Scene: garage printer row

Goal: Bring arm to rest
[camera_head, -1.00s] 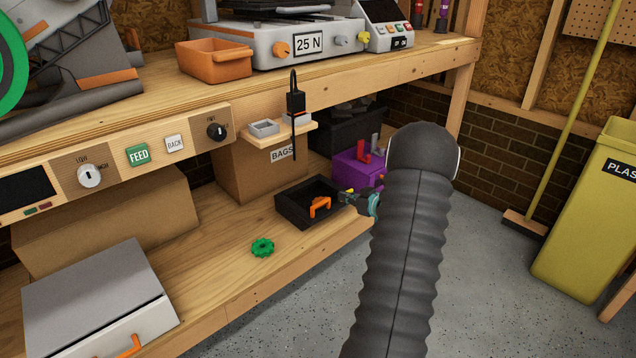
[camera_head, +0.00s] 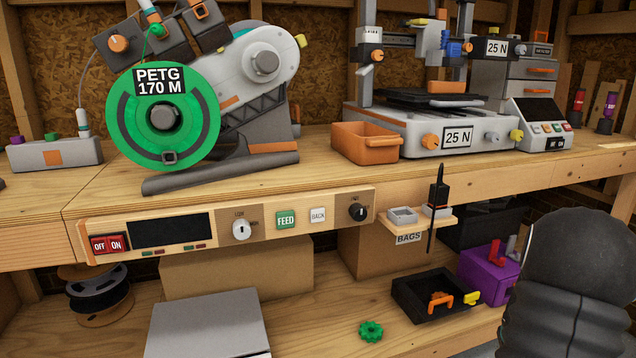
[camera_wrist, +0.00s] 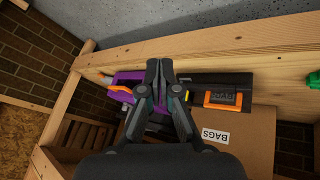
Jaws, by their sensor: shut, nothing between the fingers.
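My gripper (camera_wrist: 160,66) shows in the wrist view, its two dark fingers closed together with nothing between them. It is seen in front of the lower shelf, with the purple box and the black tray behind its fingers. In the head view my dark sleeved arm fills the lower right corner and the gripper is hidden.
A green knob (camera_head: 371,331) lies in front. The workbench edge (camera_head: 560,163) overhangs the shelf.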

